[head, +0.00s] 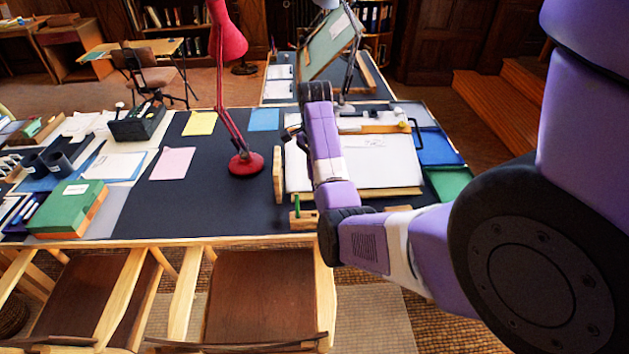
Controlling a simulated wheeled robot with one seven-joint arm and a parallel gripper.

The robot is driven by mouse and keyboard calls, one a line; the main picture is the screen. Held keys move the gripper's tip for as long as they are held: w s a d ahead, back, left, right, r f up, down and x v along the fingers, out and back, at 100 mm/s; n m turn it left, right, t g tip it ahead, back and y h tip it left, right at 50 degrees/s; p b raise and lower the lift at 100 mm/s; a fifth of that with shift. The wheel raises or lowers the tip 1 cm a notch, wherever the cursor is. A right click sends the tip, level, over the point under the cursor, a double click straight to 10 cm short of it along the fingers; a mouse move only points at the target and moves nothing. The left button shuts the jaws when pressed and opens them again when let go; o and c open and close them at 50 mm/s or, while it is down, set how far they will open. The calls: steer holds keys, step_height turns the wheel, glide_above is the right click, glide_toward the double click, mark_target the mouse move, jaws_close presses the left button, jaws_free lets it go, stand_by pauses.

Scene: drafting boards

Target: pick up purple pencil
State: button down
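I cannot make out a purple pencil for sure in the head view. Several small blue or purple pens or pencils (27,212) lie at the far left of the dark desk, too small to tell apart. My purple arm reaches over the right part of the desk. My gripper (291,133) seems to be the small dark part just left of my forearm, above the desk. It is mostly hidden, and its fingers are too small to tell open from shut. I see nothing held in it.
A red lamp (246,163) stands mid-desk. A green box (68,208) sits at left. A drawing board with paper (385,165) lies under my arm. A wooden block (303,219) is at the front edge; chairs (260,295) stand before the desk.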

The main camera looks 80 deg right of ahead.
step_height(320, 180, up, 4)
steer(key=shift+w+f+p, duration=0.15)
steer(key=shift+f+p, duration=0.05)
steer(key=shift+p, duration=0.75)
steer(key=shift+d+r, duration=0.25)
steer(key=shift+r, duration=0.55)
steer(key=shift+a+r, duration=0.1)
steer(key=shift+a, duration=0.05)
steer(key=shift+a, duration=0.1)
stand_by(0.6)
